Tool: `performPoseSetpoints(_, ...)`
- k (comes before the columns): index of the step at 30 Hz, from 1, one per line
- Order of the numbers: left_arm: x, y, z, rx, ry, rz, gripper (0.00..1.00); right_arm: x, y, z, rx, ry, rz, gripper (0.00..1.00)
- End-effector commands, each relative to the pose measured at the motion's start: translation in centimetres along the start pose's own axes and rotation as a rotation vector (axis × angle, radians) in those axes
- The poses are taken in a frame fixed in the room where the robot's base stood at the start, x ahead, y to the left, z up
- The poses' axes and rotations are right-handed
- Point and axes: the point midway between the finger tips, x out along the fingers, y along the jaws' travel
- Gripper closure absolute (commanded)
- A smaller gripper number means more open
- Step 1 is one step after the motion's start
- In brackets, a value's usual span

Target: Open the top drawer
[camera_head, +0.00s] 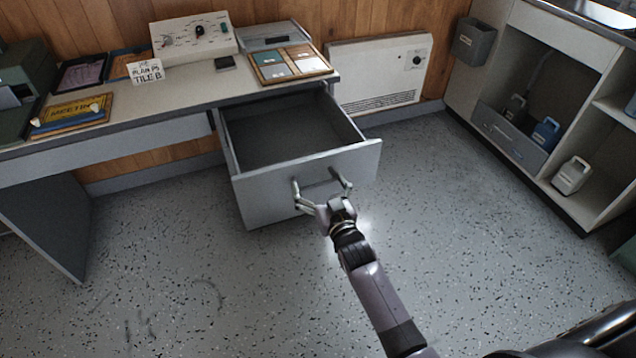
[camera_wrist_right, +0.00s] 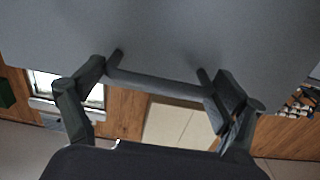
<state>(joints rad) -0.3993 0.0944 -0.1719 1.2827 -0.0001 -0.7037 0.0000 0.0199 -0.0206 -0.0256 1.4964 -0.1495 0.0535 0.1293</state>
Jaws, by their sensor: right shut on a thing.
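The top drawer (camera_head: 262,192) is pulled far out from under the right end of the desk. Its inside looks empty and its grey front faces me. My right gripper (camera_head: 323,190) is at the drawer front, shut on the bar handle (camera_head: 308,186). In the right wrist view the handle (camera_wrist_right: 160,86) runs between the two fingers of my right gripper (camera_wrist_right: 160,98), against the grey drawer front (camera_wrist_right: 160,35). Part of the handle is hidden by the fingers. My left gripper is not in view.
The desk (camera_head: 190,92) carries a control panel (camera_head: 193,40), a sign (camera_head: 146,70) and trays. A white heater (camera_head: 380,72) is on the wall behind the drawer. An open cupboard with several jugs (camera_head: 572,175) stands at the right. The speckled floor (camera_head: 450,220) is clear between them.

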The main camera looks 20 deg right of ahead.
Motion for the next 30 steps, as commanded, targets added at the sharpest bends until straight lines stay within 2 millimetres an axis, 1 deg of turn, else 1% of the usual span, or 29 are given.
performPoseSetpoints(1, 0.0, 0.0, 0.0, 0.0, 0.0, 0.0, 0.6, 0.1, 0.1, -0.3, 0.008, 0.008, 0.001, 0.6)
performPoseSetpoints(2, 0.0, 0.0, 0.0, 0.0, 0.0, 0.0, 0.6, 0.1, 0.1, -0.4, 0.008, 0.008, 0.001, 0.08)
performPoseSetpoints(5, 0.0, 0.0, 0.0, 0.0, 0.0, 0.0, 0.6, 0.1, 0.0, -0.4, 0.007, 0.008, 0.001, 0.01)
performPoseSetpoints(14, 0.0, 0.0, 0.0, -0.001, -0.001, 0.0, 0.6, 0.1, -0.1, -0.4, 0.004, 0.008, -0.001, 0.0)
performPoseSetpoints(17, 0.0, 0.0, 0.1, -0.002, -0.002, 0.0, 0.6, -0.3, -0.1, -0.3, 0.004, 0.008, -0.002, 0.0)
performPoseSetpoints(20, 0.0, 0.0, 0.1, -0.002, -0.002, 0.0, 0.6, -1.6, -0.1, -0.2, 0.004, 0.006, -0.002, 0.0)
performPoseSetpoints(30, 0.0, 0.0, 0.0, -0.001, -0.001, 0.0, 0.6, -8.7, 0.1, 0.0, 0.003, 0.001, 0.001, 0.0)
